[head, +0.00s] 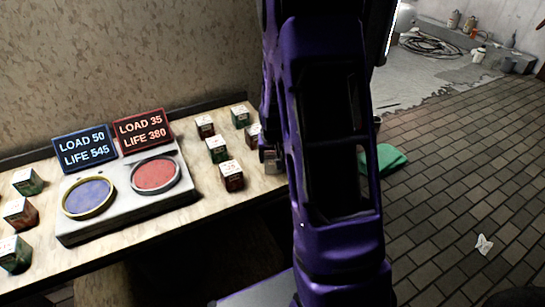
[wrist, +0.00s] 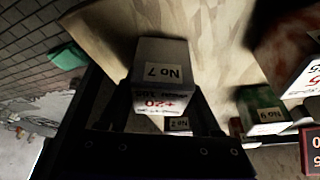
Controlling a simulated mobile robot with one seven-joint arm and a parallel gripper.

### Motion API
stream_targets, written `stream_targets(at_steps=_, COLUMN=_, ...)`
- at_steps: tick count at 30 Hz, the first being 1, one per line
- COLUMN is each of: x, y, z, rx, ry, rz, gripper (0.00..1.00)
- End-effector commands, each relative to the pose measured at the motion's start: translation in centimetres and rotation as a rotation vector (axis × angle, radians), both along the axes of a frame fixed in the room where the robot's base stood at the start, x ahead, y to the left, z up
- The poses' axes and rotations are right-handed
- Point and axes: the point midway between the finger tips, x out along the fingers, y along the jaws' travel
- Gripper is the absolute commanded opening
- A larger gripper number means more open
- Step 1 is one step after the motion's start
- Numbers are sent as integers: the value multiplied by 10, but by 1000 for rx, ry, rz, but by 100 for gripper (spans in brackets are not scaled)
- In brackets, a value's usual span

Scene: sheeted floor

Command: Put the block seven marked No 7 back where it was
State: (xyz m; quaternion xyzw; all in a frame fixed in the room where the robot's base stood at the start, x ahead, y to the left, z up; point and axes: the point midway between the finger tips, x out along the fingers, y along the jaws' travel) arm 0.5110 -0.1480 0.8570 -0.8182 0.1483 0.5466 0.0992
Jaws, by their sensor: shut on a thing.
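Block seven, a grey block (wrist: 162,58) with a "No 7" label and red "+20" print on its white face, is between my gripper's fingers (wrist: 160,100) in the wrist view. My gripper is shut on it, at the wooden table top. Whether the block touches the table cannot be told. In the head view my purple arm hides most of the gripper and block, at the table's right end. A smaller block or label (wrist: 178,125) shows between the fingers below it, its number hard to read.
The two-pan scale (head: 125,204) has a blue pan (head: 88,196) and a red pan (head: 156,175). Displays (head: 85,147) read LOAD 50, LIFE 545 and LOAD 35, LIFE 380. Several blocks (head: 231,176) stand right of it, several (head: 20,213) left. A green cloth (head: 385,159) lies beyond.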

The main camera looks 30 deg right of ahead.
Motion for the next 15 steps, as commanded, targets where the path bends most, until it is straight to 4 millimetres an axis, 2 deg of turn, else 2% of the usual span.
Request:
stream_targets(at_steps=4, x=1, y=0, z=-4, rx=-1, ry=-2, rz=0, gripper=0)
stream_targets(at_steps=5, x=0, y=0, z=-3, rx=0, ry=0, rz=0, gripper=70)
stream_targets(at_steps=6, x=0, y=0, z=-3, rx=0, ry=0, rz=0, gripper=77)
stream_targets(at_steps=9, x=0, y=0, z=-3, rx=0, ry=0, rz=0, gripper=95)
stream_targets(at_steps=15, x=0, y=0, z=-3, rx=0, ry=0, rz=0, gripper=95)
